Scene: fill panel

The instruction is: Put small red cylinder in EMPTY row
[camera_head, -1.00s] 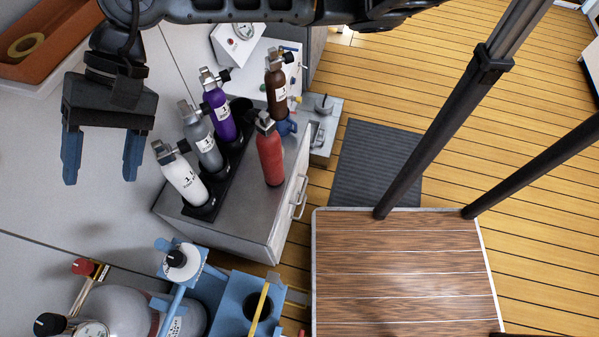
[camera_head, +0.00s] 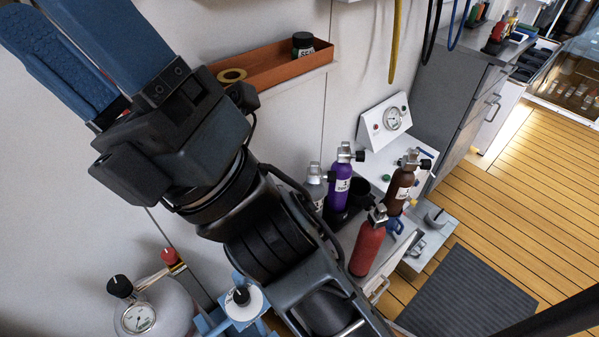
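A small red cylinder (camera_head: 368,246) with a black and silver valve stands on the grey cabinet top, at the front right, outside the black rack. The rack holds a purple cylinder (camera_head: 338,187) and a grey cylinder (camera_head: 314,186), mostly hidden by my arm. An open black holder (camera_head: 359,190) is beside the purple one. A brown cylinder (camera_head: 401,188) stands behind the red one. My gripper (camera_head: 38,18) is at the upper left, well away from the cylinders, with its blue fingers apart and nothing seen between them. I cannot read any EMPTY label.
An orange tray (camera_head: 270,67) with a yellow ring and a dark jar is on the wall. A gauge panel (camera_head: 386,124) is behind the cylinders. A large grey tank (camera_head: 160,307) is at the lower left. More cylinders stand far right. Wooden floor (camera_head: 490,205) lies right.

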